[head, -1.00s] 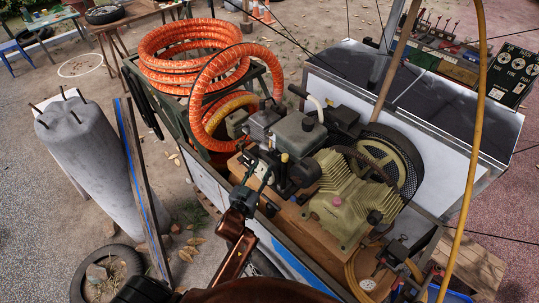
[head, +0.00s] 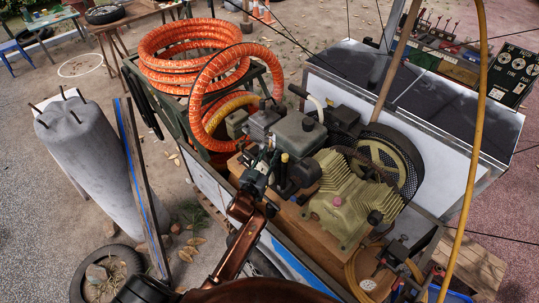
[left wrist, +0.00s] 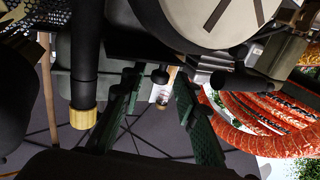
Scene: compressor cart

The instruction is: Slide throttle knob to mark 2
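The compressor engine (head: 302,130) sits on the cart, with its throttle area mostly hidden behind my left gripper (head: 264,164) in the head view. In the left wrist view, the two green fingers of my left gripper (left wrist: 160,84) are apart. A small dark round knob (left wrist: 160,75) shows between their tips; I cannot tell whether they touch it. It may be the throttle knob. I cannot make out any mark numbers. My right gripper is not in view.
A black post with a yellow cap (left wrist: 83,118) stands close beside the fingers. Orange hose coils (head: 185,65) lie behind the engine. The belt wheel and its guard (head: 392,165) and the olive compressor block (head: 345,200) stand to the right.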

